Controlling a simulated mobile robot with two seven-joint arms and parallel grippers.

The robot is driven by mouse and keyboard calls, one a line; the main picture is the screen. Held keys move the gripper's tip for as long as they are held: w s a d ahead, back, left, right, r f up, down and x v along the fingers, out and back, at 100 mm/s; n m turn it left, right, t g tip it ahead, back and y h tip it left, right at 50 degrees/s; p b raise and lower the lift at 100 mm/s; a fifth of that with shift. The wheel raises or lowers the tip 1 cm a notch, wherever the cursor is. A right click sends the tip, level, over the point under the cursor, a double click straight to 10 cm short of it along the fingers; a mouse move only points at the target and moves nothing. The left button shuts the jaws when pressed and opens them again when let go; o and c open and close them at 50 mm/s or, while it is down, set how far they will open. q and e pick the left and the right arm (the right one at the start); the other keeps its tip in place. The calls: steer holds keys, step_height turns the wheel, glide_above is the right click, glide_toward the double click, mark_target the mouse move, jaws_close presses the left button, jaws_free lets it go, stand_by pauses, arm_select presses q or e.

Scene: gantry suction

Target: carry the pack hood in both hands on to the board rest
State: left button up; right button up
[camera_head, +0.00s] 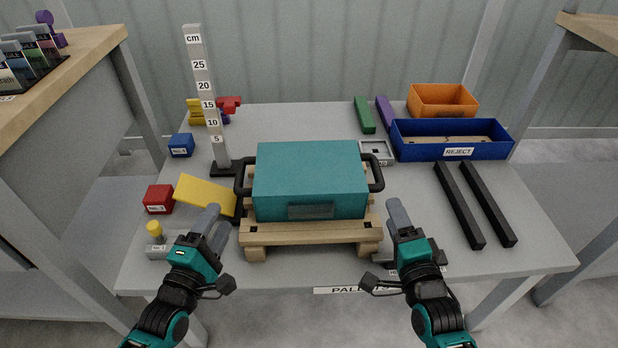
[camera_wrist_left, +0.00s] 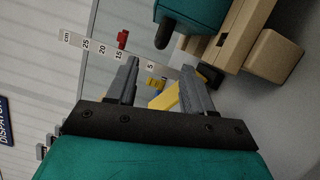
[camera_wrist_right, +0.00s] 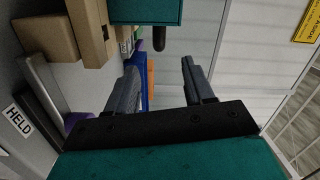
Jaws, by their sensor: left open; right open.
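The pack hood (camera_head: 309,178), a teal box with a black handle at each side, sits level on a wooden pallet (camera_head: 312,234) mid-table. It also shows in the left wrist view (camera_wrist_left: 196,14) and the right wrist view (camera_wrist_right: 145,11). The board rest appears to be the two parallel black bars (camera_head: 459,205) (camera_head: 488,203) at the right, bare on top. My left gripper (camera_head: 215,226) is open and empty, in front of and left of the left handle (camera_head: 241,188). My right gripper (camera_head: 398,217) is open and empty, in front of and right of the right handle (camera_head: 376,174). Neither touches a handle.
A centimetre post (camera_head: 205,95) and a yellow block (camera_head: 205,194) stand left of the hood. Red (camera_head: 158,199) and blue (camera_head: 181,145) blocks lie farther left. A blue REJECT tray (camera_head: 458,153) and an orange bin (camera_head: 442,101) are behind the bars. A small grey tray (camera_head: 377,152) is right of the hood.

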mark_target(241, 175)
arm_select(q)
steer(key=x, duration=1.3)
arm_select(e)
steer(key=w, duration=0.4)
steer(key=w+a, duration=0.1)
steer(key=w, duration=0.7)
steer(key=shift+w+a+f, duration=0.15)
steer(key=shift+w+a, duration=0.05)
steer(key=shift+w, duration=0.2)
arm_select(q)
steer(key=c, duration=0.9)
arm_select(e)
steer(key=c, duration=0.9)
arm_select(q)
jaws_close()
arm_select(e)
jaws_close()
arm_select(q)
steer(key=shift+r, duration=0.1)
arm_select(e)
steer(key=shift+s+f, duration=0.1)
steer(key=shift+f, duration=0.05)
arm_select(q)
steer(key=shift+r, duration=0.2)
arm_select(e)
steer(key=shift+r, duration=0.2)
